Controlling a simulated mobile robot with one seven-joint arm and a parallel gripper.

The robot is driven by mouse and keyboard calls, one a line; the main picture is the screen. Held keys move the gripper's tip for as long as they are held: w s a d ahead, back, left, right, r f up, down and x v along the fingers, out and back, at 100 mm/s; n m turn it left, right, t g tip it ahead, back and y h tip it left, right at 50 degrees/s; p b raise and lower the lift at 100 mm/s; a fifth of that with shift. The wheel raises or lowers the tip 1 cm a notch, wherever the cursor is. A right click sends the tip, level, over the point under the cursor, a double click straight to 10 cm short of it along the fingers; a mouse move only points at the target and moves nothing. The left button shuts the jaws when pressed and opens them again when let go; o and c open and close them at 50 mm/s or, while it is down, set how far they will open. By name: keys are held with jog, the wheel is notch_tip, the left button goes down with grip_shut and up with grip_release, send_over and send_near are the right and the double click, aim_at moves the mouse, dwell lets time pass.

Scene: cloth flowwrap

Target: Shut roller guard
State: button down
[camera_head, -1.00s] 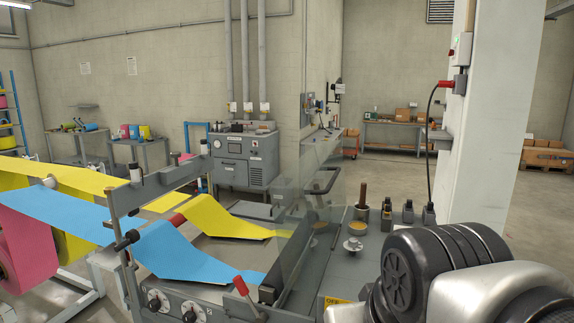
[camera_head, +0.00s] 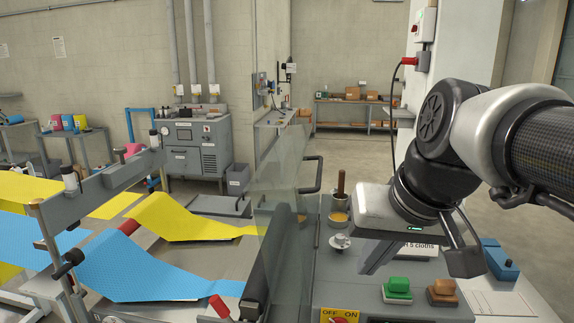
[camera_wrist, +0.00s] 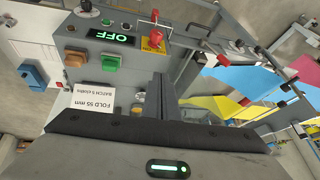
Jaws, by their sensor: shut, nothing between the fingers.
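The roller guard (camera_head: 278,190) is a clear panel in the middle of the head view. It stands raised and tilted at the right end of the blue and yellow cloth webs. A dark bar handle (camera_head: 311,176) sticks out from its right side. My gripper (camera_head: 372,268) is to the right of the guard, above the machine's grey top, with its fingers pointing down. The fingers are shut and empty, and apart from the guard and handle. In the wrist view the shut fingers (camera_wrist: 161,88) show over the control panel; I cannot clearly make out the guard there.
A wooden-handled tool (camera_head: 340,183) stands in a pot behind my gripper. Green (camera_head: 397,289) and orange (camera_head: 442,292) buttons and a red knob on a yellow plate (camera_wrist: 153,38) are on the panel. A display (camera_wrist: 112,37) reads OFF. A blue object (camera_head: 500,262) lies at the right.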

jog(key=w+d+r+y, duration=0.1)
jog(key=w+d+r, duration=0.1)
jog(key=w+r, duration=0.3)
jog(key=w+d+r+y+b, duration=0.1)
jog(key=w+d+r, duration=0.25)
jog(key=w, duration=0.35)
jog(key=w+d+r+y, duration=0.1)
jog(key=w+d+r, duration=0.1)
jog(key=w+r, duration=0.35)
jog(key=w+a+f, duration=0.6)
jog(key=a+f, duration=0.2)
jog(key=shift+t, duration=0.3)
jog(key=shift+a, duration=0.1)
